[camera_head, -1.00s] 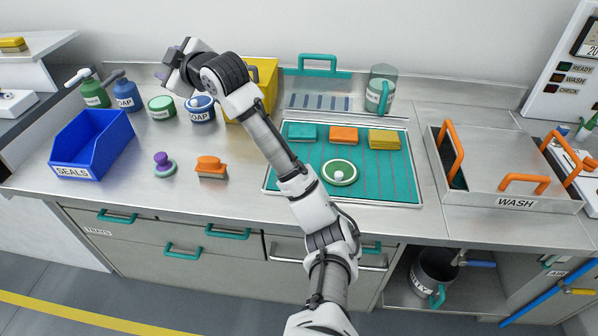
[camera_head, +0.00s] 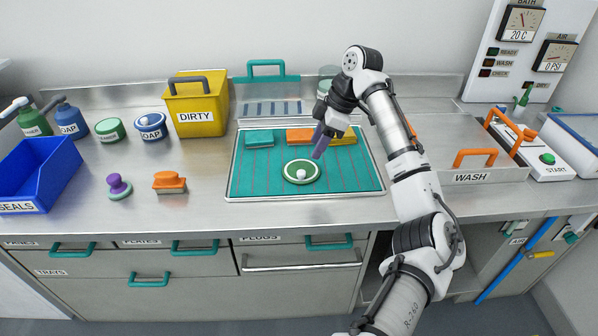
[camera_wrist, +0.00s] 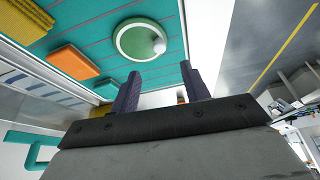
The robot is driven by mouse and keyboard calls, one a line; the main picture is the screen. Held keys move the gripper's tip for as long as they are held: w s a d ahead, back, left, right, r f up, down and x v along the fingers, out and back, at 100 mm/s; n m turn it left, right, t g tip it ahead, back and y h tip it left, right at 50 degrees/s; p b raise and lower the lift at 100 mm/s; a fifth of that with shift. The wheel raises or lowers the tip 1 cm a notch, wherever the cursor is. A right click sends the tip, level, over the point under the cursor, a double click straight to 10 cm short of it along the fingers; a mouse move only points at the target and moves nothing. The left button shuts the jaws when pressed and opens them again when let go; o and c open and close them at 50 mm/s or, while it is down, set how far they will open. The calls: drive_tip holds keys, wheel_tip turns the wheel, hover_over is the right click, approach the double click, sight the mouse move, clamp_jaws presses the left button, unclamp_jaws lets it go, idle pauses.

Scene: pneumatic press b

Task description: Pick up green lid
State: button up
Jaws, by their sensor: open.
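The green lid (camera_head: 297,168) is a round green disc with a pale rim and a small white knob. It lies flat on the teal mat of a tray (camera_head: 229,180). My gripper (camera_head: 318,149) is open and empty, above the tray and just to the upper right of the lid in the head view. In the wrist view the lid (camera_wrist: 130,40) shows whole, beyond the two spread fingertips (camera_wrist: 160,80), with nothing between them. The fingers appear apart from the lid.
Teal, orange and yellow blocks (camera_head: 299,135) line the tray's back edge; my gripper partly hides the yellow one. A yellow DIRTY bin (camera_head: 196,98) stands behind left. An orange-handled brush (camera_head: 169,180) and a purple-knobbed piece (camera_head: 119,186) lie left. The WASH station (camera_head: 490,176) is right.

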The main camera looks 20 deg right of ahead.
sight(301, 172)
drive_tip(key=p+x, duration=0.1)
drive_tip(key=x, duration=0.8)
drive_tip(key=shift+f+p, duration=0.2)
drive_tip(key=shift+p, duration=0.2)
clamp_jaws()
drive_tip(key=shift+w+r, duration=0.1)
